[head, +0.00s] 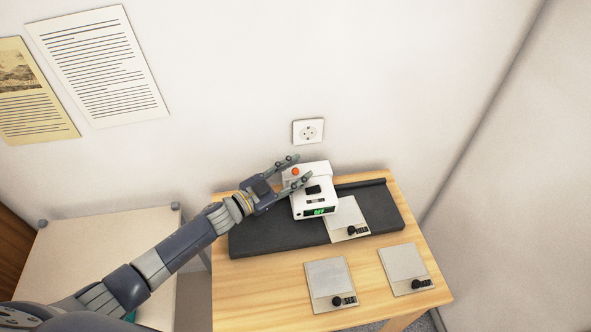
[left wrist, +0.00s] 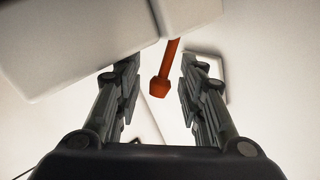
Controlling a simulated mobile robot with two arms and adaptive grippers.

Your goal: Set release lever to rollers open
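A small white machine (head: 308,190) stands on a dark grey board on a wooden table. A green display (head: 319,211) on its front seems to read OFF. Its orange release lever shows as a round knob (head: 295,172) on top, and as an orange rod with a faceted end (left wrist: 160,86) in the left wrist view. My left gripper (head: 298,169) is open beside the machine, its fingers on either side of the lever. In the left wrist view the lever hangs between the spread fingers (left wrist: 158,72), with gaps on both sides. The lever's setting cannot be read. My right gripper is not in view.
The dark board (head: 270,234) carries a dark rod (head: 360,184) at its back and a pale plate (head: 345,215) beside the machine. Two more pale plates (head: 330,278) (head: 403,264) with black knobs lie in front. A wall socket (head: 308,131) is behind. A pale side table (head: 105,250) stands left.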

